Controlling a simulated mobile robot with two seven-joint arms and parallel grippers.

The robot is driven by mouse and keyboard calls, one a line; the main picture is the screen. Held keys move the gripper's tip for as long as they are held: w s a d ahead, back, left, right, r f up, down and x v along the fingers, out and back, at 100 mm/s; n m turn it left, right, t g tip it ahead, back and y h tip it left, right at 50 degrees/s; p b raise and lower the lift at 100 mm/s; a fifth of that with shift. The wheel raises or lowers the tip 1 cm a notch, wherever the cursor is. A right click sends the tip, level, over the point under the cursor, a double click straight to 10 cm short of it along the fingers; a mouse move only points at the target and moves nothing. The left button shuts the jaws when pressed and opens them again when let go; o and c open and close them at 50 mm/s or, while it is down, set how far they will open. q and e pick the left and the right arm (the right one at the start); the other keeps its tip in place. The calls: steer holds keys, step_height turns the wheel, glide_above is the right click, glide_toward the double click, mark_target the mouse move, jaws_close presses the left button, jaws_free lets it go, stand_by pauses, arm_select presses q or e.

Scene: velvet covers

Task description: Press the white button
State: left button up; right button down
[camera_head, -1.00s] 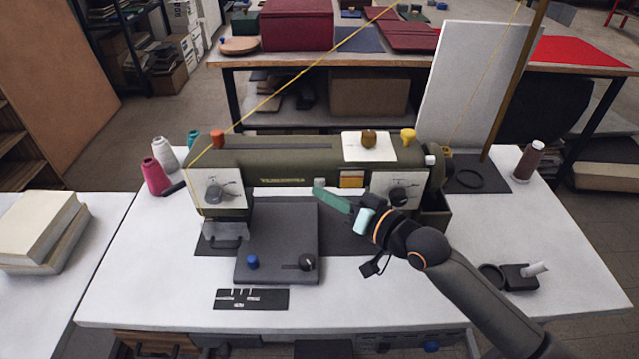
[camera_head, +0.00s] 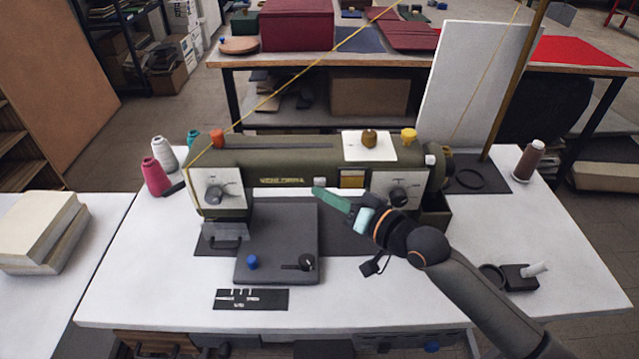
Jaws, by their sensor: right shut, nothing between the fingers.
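The white button (camera_head: 320,182) is a small pale square on the front of the olive sewing machine (camera_head: 290,160), left of a yellow-brown square. My right gripper (camera_head: 316,190) comes in from the lower right. Its green fingers are shut and empty, and their tips are at the lower edge of the white button. I cannot tell whether they touch it. My left gripper is not in view.
A dark plate with a blue knob (camera_head: 252,262) and a black lever (camera_head: 304,263) lies in front of the machine. Thread spools (camera_head: 155,177) stand at the left. A black holder (camera_head: 518,277) sits at the right. The white table (camera_head: 150,290) is clear at its front left.

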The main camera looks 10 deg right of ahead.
steer(key=shift+w+d, duration=0.1)
steer(key=shift+w, duration=0.4)
stand_by(0.4)
steer(key=shift+s+p, duration=0.6)
steer(key=shift+s, duration=0.1)
steer(key=shift+s+a+p, duration=0.25)
steer(key=shift+s+p, duration=0.5)
steer(key=shift+s, duration=0.2)
steer(key=shift+s+a+p, duration=0.2)
steer(key=shift+s+p, duration=0.55)
steer(key=shift+s, duration=0.2)
steer(key=shift+s+a+p, duration=0.25)
steer(key=shift+s+p, duration=0.5)
steer(key=shift+s, duration=0.2)
